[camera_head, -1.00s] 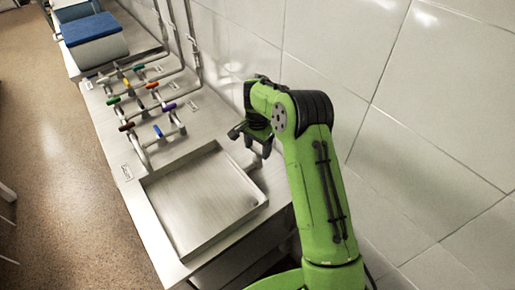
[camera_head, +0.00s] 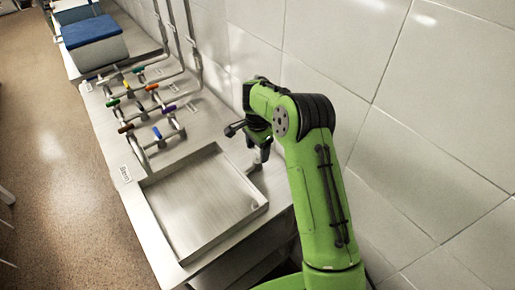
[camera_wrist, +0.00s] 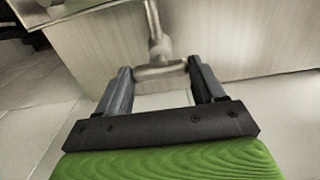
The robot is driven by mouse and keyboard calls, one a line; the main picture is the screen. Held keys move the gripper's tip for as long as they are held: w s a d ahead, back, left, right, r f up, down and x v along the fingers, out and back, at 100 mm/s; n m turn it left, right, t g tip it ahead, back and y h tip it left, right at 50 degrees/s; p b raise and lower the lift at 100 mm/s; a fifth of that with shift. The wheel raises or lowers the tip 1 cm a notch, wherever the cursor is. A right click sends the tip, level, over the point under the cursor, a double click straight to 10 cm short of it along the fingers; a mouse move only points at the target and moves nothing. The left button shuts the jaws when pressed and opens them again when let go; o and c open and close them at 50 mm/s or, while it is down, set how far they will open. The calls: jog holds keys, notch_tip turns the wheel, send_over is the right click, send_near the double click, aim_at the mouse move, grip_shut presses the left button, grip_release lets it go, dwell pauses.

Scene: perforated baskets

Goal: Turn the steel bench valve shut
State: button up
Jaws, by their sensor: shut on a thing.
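The steel bench valve shows in the wrist view as a plain metal crossbar handle (camera_wrist: 160,73) on a slim stem. My gripper (camera_wrist: 162,82) has one finger at each end of the bar and is shut on it. In the head view my gripper (camera_head: 258,143) is beside the back right corner of the sunken tray, near the tiled wall. A short bit of steel (camera_head: 262,155) shows under it there; the rest of the valve is hidden by my gripper and arm.
A shallow steel tray basin (camera_head: 205,205) is set in the bench left of my arm. Pipes with several coloured handles (camera_head: 140,105) stand farther back. A blue-topped box (camera_head: 88,32) is at the far end. The tiled wall (camera_head: 425,130) is close on the right.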

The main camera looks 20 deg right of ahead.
aim_at(258, 151)
jog(key=o, duration=1)
jog(key=shift+o, duration=0.2)
notch_tip(258, 151, up, 16)
jog(key=p, duration=0.2)
jog(key=shift+p, duration=0.3)
jog(key=s+d+r+n+t+h, duration=0.1)
jog(key=s+r+n+t, duration=0.2)
jog(key=s+r+n, duration=0.75)
jog(key=s+a+f+n+t+y, duration=0.1)
jog(key=s+f+n+t, duration=0.1)
jog(key=s, duration=2.1)
jog(key=shift+s+f+n+t, duration=0.2)
jog(key=shift+f+n+t, duration=0.15)
jog(key=shift+n, duration=0.2)
